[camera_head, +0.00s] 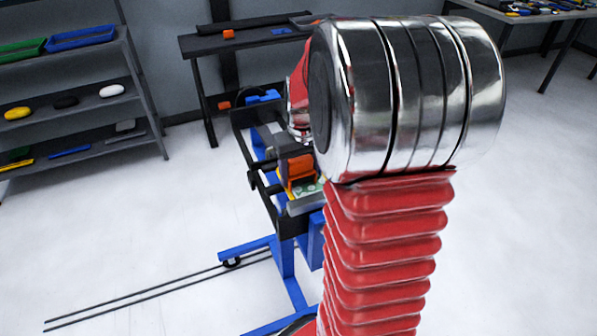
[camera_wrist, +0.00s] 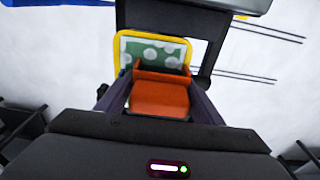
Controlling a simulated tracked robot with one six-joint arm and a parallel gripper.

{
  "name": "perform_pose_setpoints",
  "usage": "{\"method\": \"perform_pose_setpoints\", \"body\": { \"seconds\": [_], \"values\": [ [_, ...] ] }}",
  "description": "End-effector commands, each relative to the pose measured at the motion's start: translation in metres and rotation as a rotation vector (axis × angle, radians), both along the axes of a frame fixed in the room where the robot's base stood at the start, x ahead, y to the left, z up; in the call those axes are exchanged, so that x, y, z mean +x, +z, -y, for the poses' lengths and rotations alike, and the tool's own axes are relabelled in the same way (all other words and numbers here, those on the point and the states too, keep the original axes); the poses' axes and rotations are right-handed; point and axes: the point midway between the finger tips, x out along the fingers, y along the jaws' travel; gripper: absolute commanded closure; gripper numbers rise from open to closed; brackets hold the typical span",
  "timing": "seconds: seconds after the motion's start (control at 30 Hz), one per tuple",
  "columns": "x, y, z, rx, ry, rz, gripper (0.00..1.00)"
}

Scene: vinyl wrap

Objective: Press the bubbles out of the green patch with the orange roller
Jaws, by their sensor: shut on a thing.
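The orange roller (camera_wrist: 160,97) is between the dark fingers of my gripper (camera_wrist: 159,84), which is shut on it. The green patch (camera_wrist: 136,45) has several pale round bubbles and lies inside a yellow border (camera_wrist: 118,55). In the wrist view the roller's far edge overlaps the patch's near edge; I cannot tell whether they touch. In the head view the orange roller (camera_head: 299,168) shows just above a small visible part of the green patch (camera_head: 306,187). My arm hides much of the work area there.
A blue and black wheeled stand (camera_head: 287,255) carries the patch. A shelf (camera_head: 75,65) with trays and small items stands at the left. A dark table (camera_head: 250,42) is behind, and another table (camera_head: 540,15) is at the back right. The floor at left is mostly clear.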

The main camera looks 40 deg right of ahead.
Motion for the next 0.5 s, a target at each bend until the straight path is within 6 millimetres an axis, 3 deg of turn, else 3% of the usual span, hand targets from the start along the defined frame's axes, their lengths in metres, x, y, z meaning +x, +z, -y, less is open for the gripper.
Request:
{"method": "perform_pose_setpoints", "body": {
  "seconds": [0.5],
  "values": [
    [-0.019,0.0,-0.006,0.001,0.0,-0.002,0.57]
  ]
}}
